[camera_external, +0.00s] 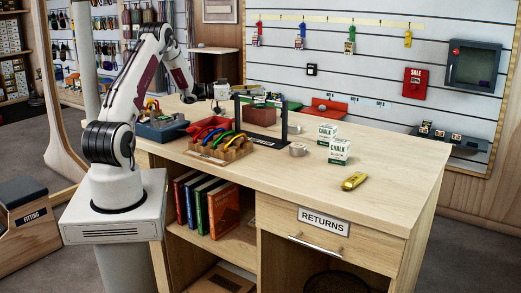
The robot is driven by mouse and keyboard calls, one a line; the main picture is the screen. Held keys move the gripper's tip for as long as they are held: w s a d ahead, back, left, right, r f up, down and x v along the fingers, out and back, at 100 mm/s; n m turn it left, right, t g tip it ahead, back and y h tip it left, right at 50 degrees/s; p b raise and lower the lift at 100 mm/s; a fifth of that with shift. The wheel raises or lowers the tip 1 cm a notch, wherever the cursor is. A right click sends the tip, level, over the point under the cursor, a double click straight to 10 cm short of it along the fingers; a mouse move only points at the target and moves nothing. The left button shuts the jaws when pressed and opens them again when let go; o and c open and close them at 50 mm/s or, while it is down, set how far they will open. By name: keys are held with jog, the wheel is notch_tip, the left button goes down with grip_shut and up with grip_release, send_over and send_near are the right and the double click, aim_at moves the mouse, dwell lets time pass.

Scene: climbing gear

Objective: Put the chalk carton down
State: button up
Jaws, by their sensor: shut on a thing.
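My gripper (212,91) is at the far left part of the counter, beyond the red and blue trays, small and partly merged with dark things behind it. It is shut on a small pale box with dark marks (223,89), which looks like a chalk carton; its print is too small to read. The box appears above the counter top; whether it touches anything beneath is unclear. Two white and green chalk cartons stand upright on the counter right of the middle, one farther back (327,134) and one nearer (340,151), well apart from my gripper.
On the wooden counter (400,165), a dark upright frame (284,122) stands between my gripper and the cartons. The right side is mostly clear.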

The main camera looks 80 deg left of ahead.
jog(key=shift+f, duration=0.15)
jog(key=o, duration=1.1)
jog(key=shift+o, duration=0.2)
jog(key=shift+s, duration=0.15)
jog(key=s, duration=1.1)
jog(key=shift+s, duration=0.35)
jog(key=shift+w, duration=0.1)
